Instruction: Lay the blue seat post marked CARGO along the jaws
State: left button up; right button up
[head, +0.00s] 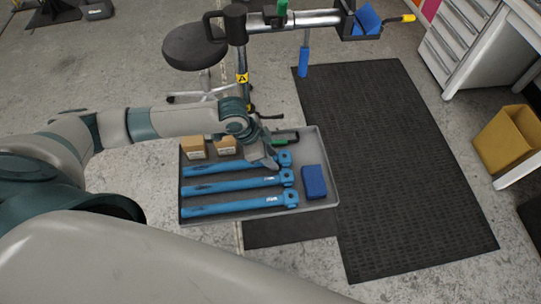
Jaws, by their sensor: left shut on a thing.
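Three blue seat posts lie side by side in a grey tray (331,196): a far one (215,166), a middle one (230,184) and a near one (235,204). Each has a clamp head at its right end. Their pale markings are too small to read. My left gripper (271,163) reaches in over the tray from the left and is shut on the far post near its head, hiding part of it. The blue jaws (366,20) sit at the right end of a repair stand's arm, behind the tray. My right gripper does not show.
The tray also holds two small cardboard boxes (194,149), a blue block (314,182) and a green-and-black item (280,139). A black stool (193,47) and the stand's post (241,65) rise behind it. A black mat (400,170) lies clear to the right.

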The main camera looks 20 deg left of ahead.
pick_arm(q)
jog(key=o, duration=1)
jog(key=shift+f, duration=0.1)
jog(key=b+v, duration=0.1)
jog(key=v, duration=1.1)
jog(key=shift+b, duration=0.35)
